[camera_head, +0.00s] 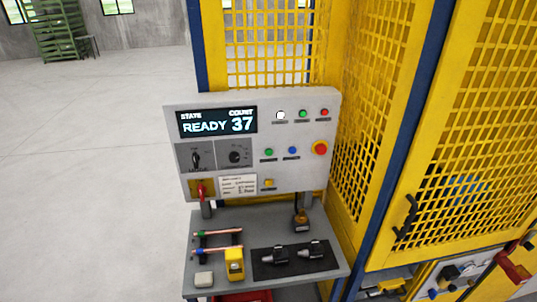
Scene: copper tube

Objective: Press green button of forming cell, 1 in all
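The forming cell's grey control panel (262,170) faces me in the middle of the head view. Its screen (217,121) reads STATE READY and COUNT 37. A round green button (269,152) sits in the middle row, left of a blue button (293,150). A second green round element (303,114) is in the top row between a white one (281,115) and a red one (324,112); I cannot tell whether these are lamps or buttons. Nothing covers the panel face. Neither of my grippers is in view.
A red emergency stop (319,148) is right of the blue button. Below the panel, a grey shelf (215,222) holds copper tubes (217,233), a yellow device (234,264) and black tools on a dark mat (262,272). Yellow mesh guarding (380,110) stands behind and right. Open floor (90,170) lies left.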

